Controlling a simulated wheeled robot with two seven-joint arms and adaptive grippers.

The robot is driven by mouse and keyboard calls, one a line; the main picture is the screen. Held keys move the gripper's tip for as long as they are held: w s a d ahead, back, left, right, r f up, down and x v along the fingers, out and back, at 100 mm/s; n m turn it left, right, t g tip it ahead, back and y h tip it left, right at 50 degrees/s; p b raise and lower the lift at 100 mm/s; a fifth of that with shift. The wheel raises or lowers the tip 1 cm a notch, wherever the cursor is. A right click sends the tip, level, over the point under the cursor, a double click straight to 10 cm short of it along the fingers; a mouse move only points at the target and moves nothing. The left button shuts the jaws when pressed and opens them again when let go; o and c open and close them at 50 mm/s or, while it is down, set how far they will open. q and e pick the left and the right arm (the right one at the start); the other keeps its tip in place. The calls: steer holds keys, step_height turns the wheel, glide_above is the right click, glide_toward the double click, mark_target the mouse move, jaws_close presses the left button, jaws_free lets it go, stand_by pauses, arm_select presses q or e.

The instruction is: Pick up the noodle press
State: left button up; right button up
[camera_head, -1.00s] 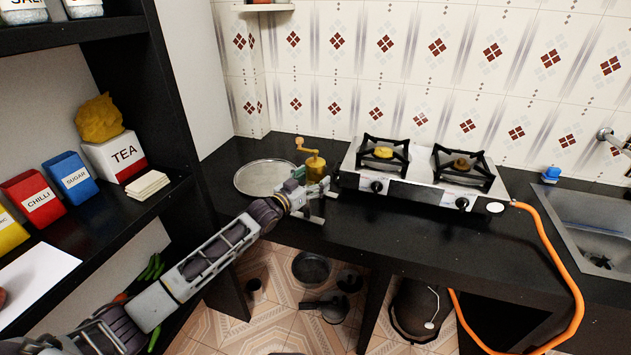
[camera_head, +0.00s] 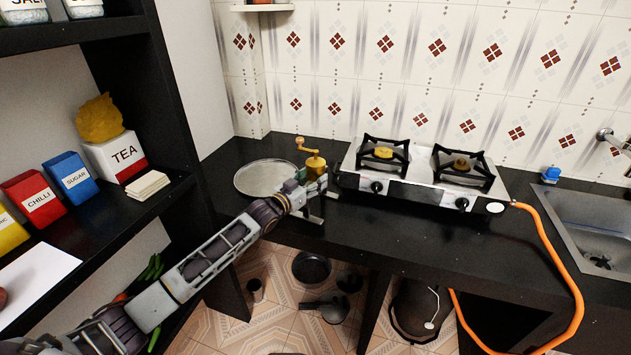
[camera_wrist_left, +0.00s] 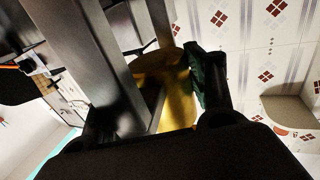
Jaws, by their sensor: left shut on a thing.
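The noodle press (camera_head: 315,166) is a small golden-yellow cylinder with a crank handle on top. In the head view it stands upright on the black counter, between the round metal plate and the stove. My left gripper (camera_head: 316,190) is at its near side and shut on it. In the left wrist view the yellow body of the press (camera_wrist_left: 180,102) shows between the dark fingers (camera_wrist_left: 165,95). The lower part of the press is hidden by the gripper in the head view. My right gripper is not in view.
A round metal plate (camera_head: 265,179) lies just left of the press. A two-burner stove (camera_head: 420,190) stands close on the right, with an orange hose (camera_head: 552,250) running off it. A dark shelf (camera_head: 110,225) with tea, sugar and chilli boxes is at the left.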

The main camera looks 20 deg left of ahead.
arm_select(q)
jaws_close()
steer(key=shift+w+r, duration=0.1)
steer(key=shift+r, duration=0.2)
steer(key=shift+r, duration=0.15)
steer(key=shift+r, duration=0.85)
step_height(320, 180, up, 14)
steer(key=shift+f+p, duration=0.25)
steer(key=shift+p, duration=0.45)
steer(key=shift+r, duration=1.3)
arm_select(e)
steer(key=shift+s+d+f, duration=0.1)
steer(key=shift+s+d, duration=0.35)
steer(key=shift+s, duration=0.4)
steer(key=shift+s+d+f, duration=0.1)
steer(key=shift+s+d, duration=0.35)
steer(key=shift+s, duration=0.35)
arm_select(q)
steer(key=shift+a, duration=0.1)
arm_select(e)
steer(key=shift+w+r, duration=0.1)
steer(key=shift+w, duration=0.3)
